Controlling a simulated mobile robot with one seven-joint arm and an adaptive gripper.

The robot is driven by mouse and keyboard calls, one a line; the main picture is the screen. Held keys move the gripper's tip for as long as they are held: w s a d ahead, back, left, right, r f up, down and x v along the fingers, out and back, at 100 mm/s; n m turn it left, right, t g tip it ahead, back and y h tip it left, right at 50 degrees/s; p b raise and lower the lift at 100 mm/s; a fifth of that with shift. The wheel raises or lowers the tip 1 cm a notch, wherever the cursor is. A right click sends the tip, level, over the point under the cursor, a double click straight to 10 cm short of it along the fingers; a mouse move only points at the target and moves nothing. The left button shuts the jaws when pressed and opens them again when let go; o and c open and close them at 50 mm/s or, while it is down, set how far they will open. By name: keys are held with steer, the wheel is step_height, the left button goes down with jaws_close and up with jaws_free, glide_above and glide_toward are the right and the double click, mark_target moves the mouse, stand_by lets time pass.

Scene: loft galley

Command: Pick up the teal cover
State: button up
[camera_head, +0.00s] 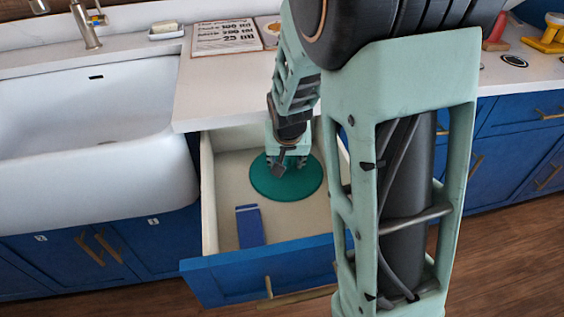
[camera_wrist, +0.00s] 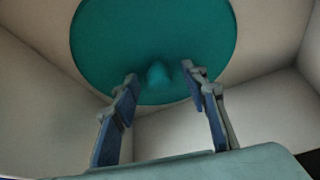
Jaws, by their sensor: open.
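The teal cover (camera_head: 287,183) is a round flat disc lying in the open drawer (camera_head: 209,199), toward its back. In the wrist view the cover (camera_wrist: 150,35) shows a small raised knob (camera_wrist: 157,75) near its lower middle. My gripper (camera_head: 289,168) is over the cover, inside the drawer. In the wrist view my gripper (camera_wrist: 160,78) is open, with one finger to each side of the knob. I cannot tell whether the fingers touch the cover. In the head view my gripper hides the knob.
A blue box (camera_head: 250,226) lies in the drawer near its front. The drawer's walls stand around my gripper, and its blue front (camera_head: 262,270) has a brass handle. A white sink (camera_head: 85,125) is on the left, and the counter (camera_head: 220,90) lies behind the drawer.

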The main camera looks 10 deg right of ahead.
steer(key=shift+c, duration=0.3)
jaws_close()
steer(key=shift+s+a+r, duration=0.1)
steer(key=shift+s+r, duration=0.1)
steer(key=shift+r, duration=0.25)
steer(key=s+a+r+p, duration=0.1)
steer(key=s+r, duration=0.2)
steer(key=s, duration=0.3)
steer(key=s+a+r+p, duration=0.1)
steer(key=s+r+p, duration=0.1)
steer(key=s+r, duration=0.2)
steer(key=shift+s+a, duration=0.3)
steer(key=shift+s, duration=1.3)
